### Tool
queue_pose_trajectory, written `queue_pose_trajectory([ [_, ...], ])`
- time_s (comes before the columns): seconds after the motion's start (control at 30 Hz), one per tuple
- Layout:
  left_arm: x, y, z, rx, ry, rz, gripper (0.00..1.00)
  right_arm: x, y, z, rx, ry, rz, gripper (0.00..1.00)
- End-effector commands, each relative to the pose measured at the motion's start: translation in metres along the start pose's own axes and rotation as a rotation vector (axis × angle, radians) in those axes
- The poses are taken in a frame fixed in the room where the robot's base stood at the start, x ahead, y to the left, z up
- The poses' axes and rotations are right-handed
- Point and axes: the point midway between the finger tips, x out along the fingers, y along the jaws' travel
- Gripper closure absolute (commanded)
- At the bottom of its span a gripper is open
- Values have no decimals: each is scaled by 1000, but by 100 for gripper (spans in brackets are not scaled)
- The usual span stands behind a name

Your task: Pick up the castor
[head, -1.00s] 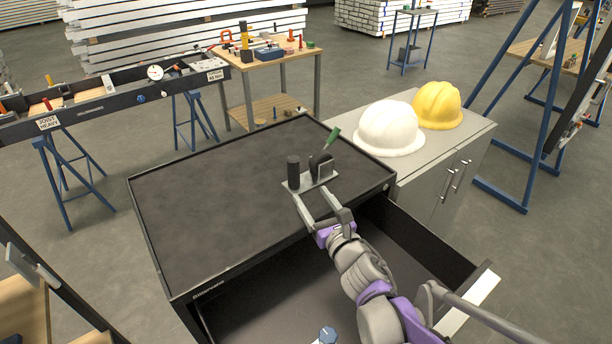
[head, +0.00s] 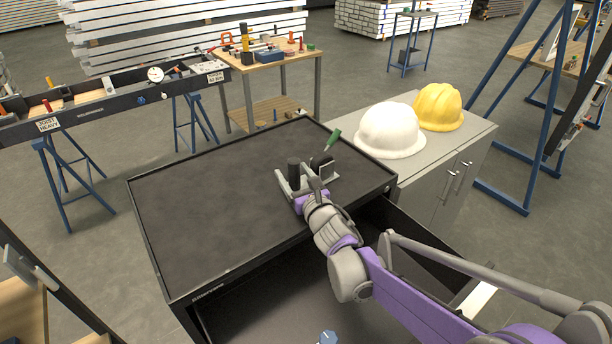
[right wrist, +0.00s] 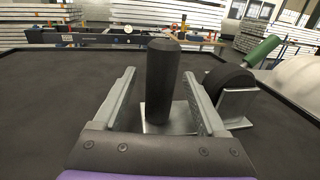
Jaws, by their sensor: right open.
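The castor is a metal plate bearing a black upright cylinder (head: 293,166) and, to its right, a black wheel (head: 321,160) in a metal bracket. It stands on the dark cabinet top near the right edge. In the right wrist view the black cylinder (right wrist: 163,85) rises between the two fingers, the metal plate (right wrist: 178,121) lies beneath it and the wheel (right wrist: 229,82) is outside the right finger. My right gripper (head: 297,174) is open around the cylinder, with gaps visible on both sides. My left gripper is not in view.
A green handle (head: 333,138) stands out behind the wheel. The cabinet top (head: 205,205) is clear to the left. An open drawer (head: 270,306) lies below my right arm. White (head: 390,130) and yellow (head: 438,107) hard hats rest on the grey cabinet at right.

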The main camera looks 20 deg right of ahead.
Motion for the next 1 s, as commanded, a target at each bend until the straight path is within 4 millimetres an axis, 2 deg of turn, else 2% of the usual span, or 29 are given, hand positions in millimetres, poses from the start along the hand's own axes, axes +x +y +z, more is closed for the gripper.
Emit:
queue_pose_trajectory([
  [0.17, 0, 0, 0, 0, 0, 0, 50, 0, 0, 0, 0, 0, 0, 28],
  [0.57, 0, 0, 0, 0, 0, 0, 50, 0, 0, 0, 0, 0, -1, 100],
  [1.0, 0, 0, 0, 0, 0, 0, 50, 0, 0, 0, 0, 0, -1, 100],
])
